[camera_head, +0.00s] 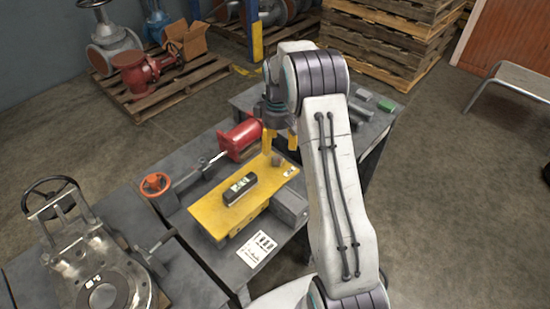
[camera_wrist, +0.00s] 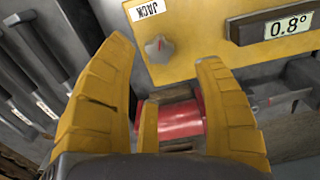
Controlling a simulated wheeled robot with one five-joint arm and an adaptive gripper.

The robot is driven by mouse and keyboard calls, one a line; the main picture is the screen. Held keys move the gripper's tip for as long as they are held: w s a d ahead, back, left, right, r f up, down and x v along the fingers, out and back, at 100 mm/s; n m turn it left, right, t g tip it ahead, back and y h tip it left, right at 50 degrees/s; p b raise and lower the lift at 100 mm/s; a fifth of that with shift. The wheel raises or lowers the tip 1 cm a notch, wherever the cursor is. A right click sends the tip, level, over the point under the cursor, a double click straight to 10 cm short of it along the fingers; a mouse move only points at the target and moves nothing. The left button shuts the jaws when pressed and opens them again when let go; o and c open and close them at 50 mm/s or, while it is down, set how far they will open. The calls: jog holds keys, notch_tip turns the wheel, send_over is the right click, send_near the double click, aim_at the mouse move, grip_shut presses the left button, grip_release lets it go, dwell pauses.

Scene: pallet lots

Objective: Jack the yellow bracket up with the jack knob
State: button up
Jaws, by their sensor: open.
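The yellow bracket (camera_head: 222,212) lies flat on the workbench, and its plate fills the top of the wrist view (camera_wrist: 205,50). The grey jack knob (camera_wrist: 159,48), with a red mark, sits on the plate beside a white "JACK" label (camera_wrist: 147,10). In the head view the knob (camera_head: 277,160) is at the plate's far right end. A dark level (camera_head: 240,189) rests on the plate; its display reads 0.8° in the wrist view (camera_wrist: 289,27). My gripper (camera_wrist: 166,52) has its yellow fingers apart and empty, with the knob showing between the tips. In the head view my gripper (camera_head: 280,141) is above the bracket's far end.
A red cylinder (camera_head: 240,138) lies behind the bracket. A grey block (camera_head: 290,206) adjoins its right side. An orange handwheel (camera_head: 155,184) stands at left, and a large grey valve (camera_head: 105,270) is at lower left. A printed sheet (camera_head: 257,248) lies in front.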

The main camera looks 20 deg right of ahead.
aim_at(277, 158)
jog(key=shift+w, duration=0.1)
jog(key=shift+f, duration=0.55)
jog(key=shift+n, duration=0.3)
jog(key=shift+f, duration=3.1)
jog(key=c, duration=1.2)
